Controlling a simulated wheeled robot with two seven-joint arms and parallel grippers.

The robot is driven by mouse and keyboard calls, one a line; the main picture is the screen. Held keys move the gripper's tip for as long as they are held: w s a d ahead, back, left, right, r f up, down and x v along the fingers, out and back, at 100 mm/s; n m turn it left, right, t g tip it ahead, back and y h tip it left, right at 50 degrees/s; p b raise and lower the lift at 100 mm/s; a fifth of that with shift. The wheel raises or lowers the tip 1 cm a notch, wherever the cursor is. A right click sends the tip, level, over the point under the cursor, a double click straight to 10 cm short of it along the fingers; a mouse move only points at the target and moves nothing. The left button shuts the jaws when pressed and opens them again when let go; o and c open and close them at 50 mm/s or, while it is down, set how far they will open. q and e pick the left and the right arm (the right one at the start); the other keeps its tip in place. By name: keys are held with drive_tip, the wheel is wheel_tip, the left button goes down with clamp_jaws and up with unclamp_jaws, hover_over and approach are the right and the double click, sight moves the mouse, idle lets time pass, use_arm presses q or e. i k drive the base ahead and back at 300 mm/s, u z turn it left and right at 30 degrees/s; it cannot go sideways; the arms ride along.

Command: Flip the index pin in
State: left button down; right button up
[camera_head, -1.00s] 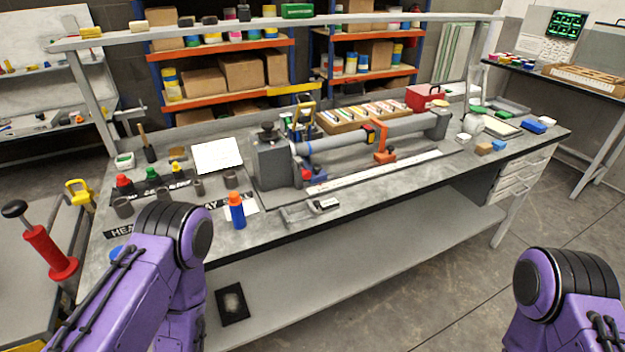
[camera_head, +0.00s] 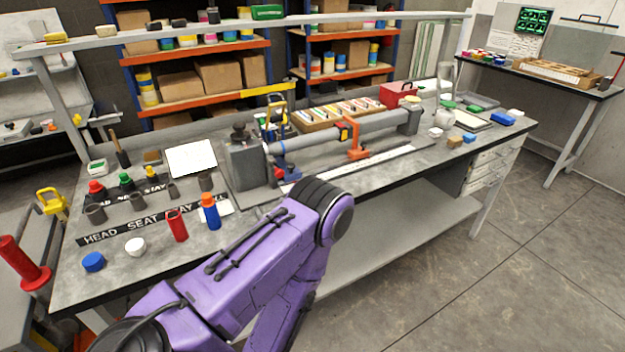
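The bench fixture has a grey headstock block (camera_head: 243,163) with a dark knob (camera_head: 240,133) on top. A grey frame tube (camera_head: 310,138) runs right from it, with a blue ring near the block and an orange clamp (camera_head: 356,140) farther along. I cannot make out the index pin at this size. My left arm reaches in from the lower left, its purple joint in front of the bench's front edge near the fixture. It hides part of the bench front. Neither gripper is in view.
Front left on the bench (camera_head: 75,285) are a red cylinder (camera_head: 177,225), an orange-capped blue bottle (camera_head: 210,211), a white cap (camera_head: 135,246) and a blue cap (camera_head: 93,262). Coloured-topped bottles stand behind them. A white ruler strip lies before the tube. Floor at right is clear.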

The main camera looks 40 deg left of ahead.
sight(279, 173)
drive_tip(key=i, duration=0.25)
drive_tip(key=u, duration=1.2)
